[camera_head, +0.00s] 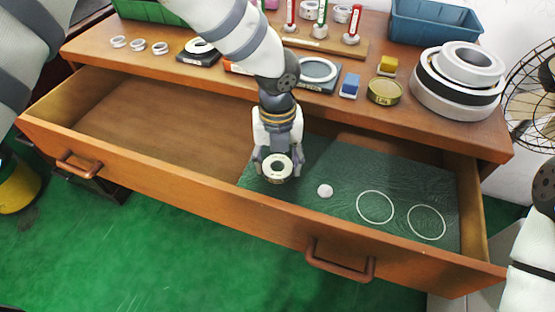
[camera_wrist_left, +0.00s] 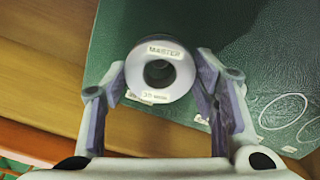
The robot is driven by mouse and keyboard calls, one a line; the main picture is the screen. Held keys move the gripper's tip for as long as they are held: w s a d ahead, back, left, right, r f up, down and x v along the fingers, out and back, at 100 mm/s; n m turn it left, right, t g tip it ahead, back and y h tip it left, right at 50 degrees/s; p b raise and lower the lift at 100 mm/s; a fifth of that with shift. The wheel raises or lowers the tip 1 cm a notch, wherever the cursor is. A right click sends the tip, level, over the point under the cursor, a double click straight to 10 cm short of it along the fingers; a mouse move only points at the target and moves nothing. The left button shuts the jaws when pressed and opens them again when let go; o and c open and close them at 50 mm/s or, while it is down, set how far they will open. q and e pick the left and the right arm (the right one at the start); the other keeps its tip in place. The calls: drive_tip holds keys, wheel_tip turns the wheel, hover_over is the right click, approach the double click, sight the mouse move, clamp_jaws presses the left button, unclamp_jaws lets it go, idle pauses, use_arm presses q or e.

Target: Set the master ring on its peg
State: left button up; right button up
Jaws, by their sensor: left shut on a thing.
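The master ring (camera_head: 278,167) is a thick pale ring with a dark hole. In the left wrist view the ring (camera_wrist_left: 180,75) shows its labels "MASTER" and "30 mm". My left gripper (camera_head: 276,168) points down into the open drawer and is shut on this ring, a finger on each side. The ring is over the left part of the green mat (camera_head: 335,160); I cannot tell its height. A small white round piece (camera_head: 325,190) is on the mat, right of the ring. My right gripper is out of view.
The drawer front (camera_head: 200,198) runs close in front of my left gripper. Two white circles (camera_head: 375,206) (camera_head: 426,222) mark the mat at right. The drawer's left floor (camera_head: 165,130) is bare. Small rings, gauges, a blue bin (camera_head: 432,24) and stacked large rings (camera_head: 455,95) crowd the top.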

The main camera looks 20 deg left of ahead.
use_arm(q)
drive_tip(key=shift+f, duration=0.2)
idle(0.4)
drive_tip(key=shift+f+b, duration=0.35)
drive_tip(key=shift+f, duration=0.65)
drive_tip(key=o, duration=1.8)
wheel_tip(320, 180, up, 12)
drive_tip(key=shift+s, duration=0.1)
